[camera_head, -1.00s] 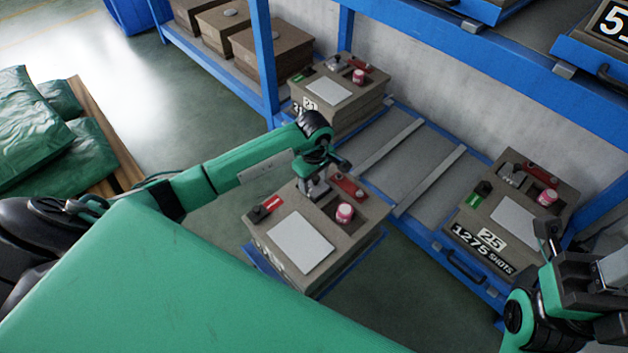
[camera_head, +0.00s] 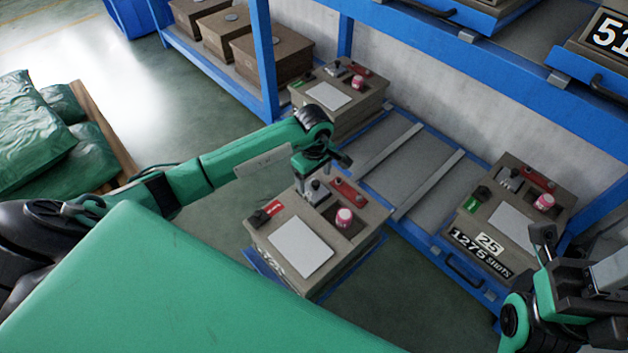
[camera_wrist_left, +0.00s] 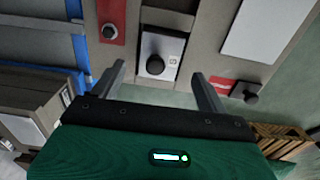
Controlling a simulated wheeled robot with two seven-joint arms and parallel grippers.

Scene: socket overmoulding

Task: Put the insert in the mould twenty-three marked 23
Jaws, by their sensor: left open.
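The pulled-out mould (camera_head: 345,245) is a brown-grey block with a white plate on top. Its front number is too oblique to read. A grey metal insert (camera_head: 314,192) with a black knob sits in a pocket at its back; it also shows in the left wrist view (camera_wrist_left: 157,58). My left gripper (camera_head: 318,172) is just above this insert. In the left wrist view the fingers (camera_wrist_left: 160,85) are wide apart and empty, with the insert ahead of them.
A mould marked 25 (camera_head: 472,222) stands right on the blue rack (camera_head: 430,243); another mould (camera_head: 352,112) stands behind. Between them a rack bay with rails (camera_head: 425,180) is empty. The pulled-out mould also carries a pink-capped jar (camera_head: 343,217) and a red-labelled knob (camera_head: 262,217).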

